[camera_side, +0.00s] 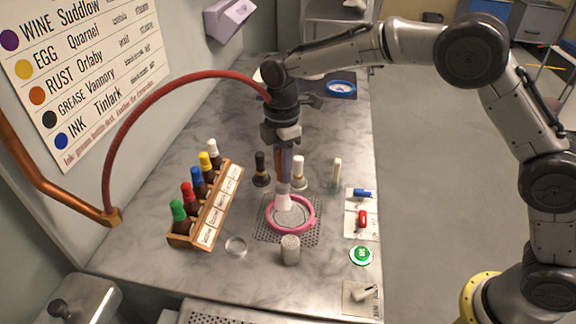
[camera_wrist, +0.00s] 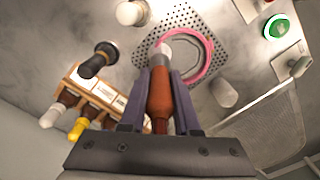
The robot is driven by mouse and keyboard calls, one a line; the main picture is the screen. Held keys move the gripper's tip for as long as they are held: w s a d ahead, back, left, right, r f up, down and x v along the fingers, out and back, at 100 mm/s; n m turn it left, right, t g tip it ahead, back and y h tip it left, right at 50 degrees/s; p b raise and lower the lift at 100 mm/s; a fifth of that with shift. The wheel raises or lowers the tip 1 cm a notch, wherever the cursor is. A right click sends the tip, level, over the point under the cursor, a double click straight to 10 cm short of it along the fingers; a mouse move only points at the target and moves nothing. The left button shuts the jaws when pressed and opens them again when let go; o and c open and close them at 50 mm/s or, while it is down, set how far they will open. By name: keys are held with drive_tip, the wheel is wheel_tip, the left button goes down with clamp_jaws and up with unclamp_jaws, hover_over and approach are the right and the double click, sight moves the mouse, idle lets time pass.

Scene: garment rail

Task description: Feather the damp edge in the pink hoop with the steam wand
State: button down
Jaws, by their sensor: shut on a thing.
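The pink hoop (camera_side: 311,222) lies on a perforated metal plate (camera_side: 262,235) on the table, with pale cloth inside it. My gripper (camera_side: 284,172) points down above the hoop and is shut on the steam wand (camera_side: 286,190). The wand's pale nozzle is over the cloth inside the hoop; I cannot tell whether it touches. In the wrist view the wand's orange body (camera_wrist: 160,95) sits between the two fingers, and the pink hoop (camera_wrist: 208,52) shows beyond the nozzle, partly hidden. A red hose (camera_side: 150,95) runs to the wrist. The damp edge is not clearly visible.
A wooden rack (camera_side: 212,215) of bottles with coloured caps stands left. A black-topped brush (camera_side: 261,168), a white-topped one (camera_side: 299,170) and a slim vial (camera_side: 336,172) stand behind the hoop. A grey cylinder (camera_side: 290,249), glass dish (camera_side: 236,246) and green button (camera_side: 361,256) are nearer.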

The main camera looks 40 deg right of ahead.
drive_tip(key=shift+a, duration=0.15)
drive_tip(key=shift+s+a, duration=0.2)
drive_tip(key=shift+a, duration=1)
drive_tip(key=shift+s+a, duration=0.9)
drive_tip(key=shift+s+a, duration=0.15)
drive_tip(key=shift+s, duration=1.1)
